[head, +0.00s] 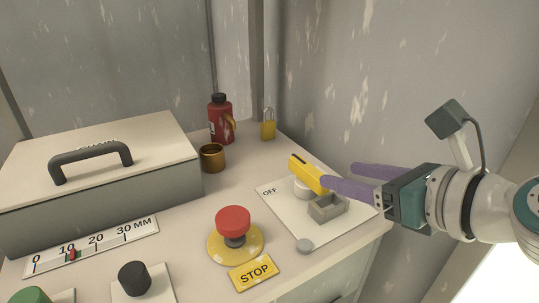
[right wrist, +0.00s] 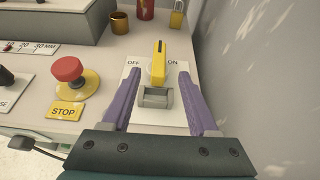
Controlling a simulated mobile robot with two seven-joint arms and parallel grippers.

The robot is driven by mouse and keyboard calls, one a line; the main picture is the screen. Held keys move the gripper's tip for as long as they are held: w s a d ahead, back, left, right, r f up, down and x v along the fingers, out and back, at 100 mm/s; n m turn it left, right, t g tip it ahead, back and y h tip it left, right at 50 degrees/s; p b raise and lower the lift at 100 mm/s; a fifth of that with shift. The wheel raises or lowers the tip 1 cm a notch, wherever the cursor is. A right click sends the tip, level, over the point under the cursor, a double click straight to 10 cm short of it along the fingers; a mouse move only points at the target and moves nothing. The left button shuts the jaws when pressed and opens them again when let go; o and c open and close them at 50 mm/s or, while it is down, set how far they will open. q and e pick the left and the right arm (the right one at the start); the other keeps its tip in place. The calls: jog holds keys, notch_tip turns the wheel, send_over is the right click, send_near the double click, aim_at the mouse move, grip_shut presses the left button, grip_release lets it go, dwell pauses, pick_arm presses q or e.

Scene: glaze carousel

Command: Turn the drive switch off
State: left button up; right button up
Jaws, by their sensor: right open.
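The drive switch has a yellow handle (head: 306,173) on a white plate (head: 283,217) marked OFF. In the right wrist view the yellow handle (right wrist: 159,55) points away from me, between the words OFF on the left and ON on the right. My right gripper (head: 340,176) is open, with purple fingers. In the right wrist view its fingertips (right wrist: 160,77) lie on either side of the handle's line; I cannot tell whether either touches it. In the head view the nearer finger hides the handle's right end. My left gripper is not in view.
A red STOP button (head: 233,220) stands to the left. A padlock (head: 268,126), red bottle (head: 220,120) and brass cup (head: 212,158) stand behind. A wall rises close on the right.

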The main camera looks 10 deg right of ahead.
aim_at(311, 168)
jog(key=b+x, duration=0.4)
jog(key=x, duration=0.5)
jog(key=shift+f, duration=0.15)
jog(key=shift+w+a, duration=0.25)
jog(key=shift+w, duration=0.15)
grip_shut()
